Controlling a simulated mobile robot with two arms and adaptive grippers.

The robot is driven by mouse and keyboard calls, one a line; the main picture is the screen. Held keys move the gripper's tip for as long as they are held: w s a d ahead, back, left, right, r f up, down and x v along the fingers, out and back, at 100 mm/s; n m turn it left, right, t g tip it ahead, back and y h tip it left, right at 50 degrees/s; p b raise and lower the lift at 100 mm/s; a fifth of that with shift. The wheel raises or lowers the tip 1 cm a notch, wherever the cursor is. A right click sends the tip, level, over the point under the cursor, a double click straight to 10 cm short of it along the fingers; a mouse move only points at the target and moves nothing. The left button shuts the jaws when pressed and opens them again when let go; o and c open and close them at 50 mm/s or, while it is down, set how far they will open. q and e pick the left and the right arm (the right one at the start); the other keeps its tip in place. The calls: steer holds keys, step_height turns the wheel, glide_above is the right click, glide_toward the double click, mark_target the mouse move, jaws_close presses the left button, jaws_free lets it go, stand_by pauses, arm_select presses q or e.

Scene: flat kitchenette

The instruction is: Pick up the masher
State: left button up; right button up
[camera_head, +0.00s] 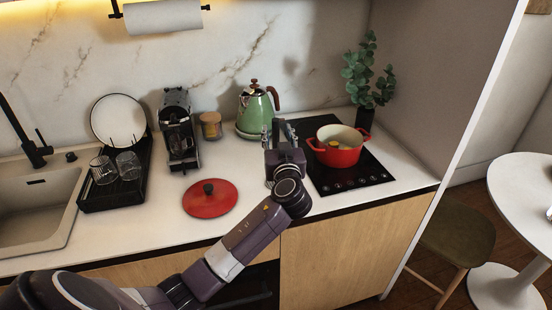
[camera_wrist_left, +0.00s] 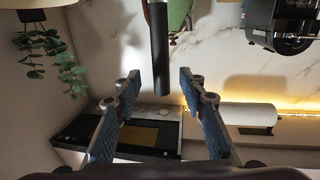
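A dark cylindrical handle (camera_wrist_left: 160,50), which looks like the masher's, comes in from the top edge of the left wrist view, which is upside down. Its free end shows between the fingers; its other end is out of frame. My left gripper (camera_wrist_left: 159,84) is open, with clear gaps on both sides of the handle and no visible contact. How deep the handle lies between the fingers I cannot tell. In the head view my left gripper (camera_head: 282,130) is over the counter, between the green kettle and the red pot, and I cannot make out the masher there. My right gripper is not in view.
The red pot (camera_head: 338,155) stands on the black hob (camera_head: 350,178), right of my gripper. The green kettle (camera_head: 256,108) is just behind it to the left. A red lid (camera_head: 210,198) lies on the counter (camera_head: 150,221). A potted plant (camera_head: 364,85) stands back right.

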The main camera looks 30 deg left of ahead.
mark_target(276, 130)
arm_select(q)
steer(key=shift+p+x, duration=0.35)
steer(key=shift+x, duration=0.8)
steer(key=shift+w+a, duration=0.25)
steer(key=shift+a, duration=0.05)
jaws_close()
